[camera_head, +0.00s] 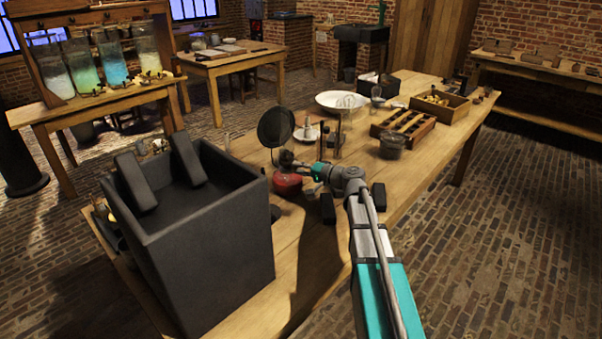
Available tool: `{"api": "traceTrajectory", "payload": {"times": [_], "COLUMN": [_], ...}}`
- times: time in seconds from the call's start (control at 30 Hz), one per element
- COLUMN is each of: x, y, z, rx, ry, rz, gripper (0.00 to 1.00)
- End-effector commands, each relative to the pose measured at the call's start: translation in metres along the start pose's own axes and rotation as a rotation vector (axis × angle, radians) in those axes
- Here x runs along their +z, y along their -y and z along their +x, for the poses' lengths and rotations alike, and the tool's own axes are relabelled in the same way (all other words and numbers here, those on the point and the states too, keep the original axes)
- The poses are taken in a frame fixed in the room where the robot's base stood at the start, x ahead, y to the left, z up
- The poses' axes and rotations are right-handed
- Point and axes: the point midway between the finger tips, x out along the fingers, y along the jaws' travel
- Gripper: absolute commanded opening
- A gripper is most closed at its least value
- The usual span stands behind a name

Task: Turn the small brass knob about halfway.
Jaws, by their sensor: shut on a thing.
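My gripper (296,164) reaches in from the right, low over the near wooden table. It is at a red-based device (287,186) and is shut on a small part there. That part fits the small brass knob, but the fingers and dark shapes hide it, so I cannot make out its brass or how far it is turned. A dark round disc (276,127) stands upright just behind and above the red base. I cannot tell whether the disc is joined to it.
A large dark open box (205,245) stands close on the left. Behind my gripper are a white dish (341,97), thin upright glass pieces, a slotted wooden rack (403,141) and a wooden tray (467,108). The table's right front edge is mostly clear.

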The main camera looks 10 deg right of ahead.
Motion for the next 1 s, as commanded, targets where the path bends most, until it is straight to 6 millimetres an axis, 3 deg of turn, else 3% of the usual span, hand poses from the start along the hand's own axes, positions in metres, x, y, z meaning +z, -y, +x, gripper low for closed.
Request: {"api": "traceTrajectory", "payload": {"times": [0.3,0.87,0.9,1.0], "x": [-0.0002,-0.0011,-0.0011,-0.0011], "y": [-0.003,-0.0018,-0.0018,-0.0018], "z": [0.0002,-0.0002,-0.0002,-0.0002], "rx": [-0.063,-0.077,-0.077,-0.077], "ry": [-0.002,-0.003,-0.003,-0.003], "rz": [0.155,0.189,0.189,0.188], "gripper": [0.0,0.0,0.37,0.56]}}
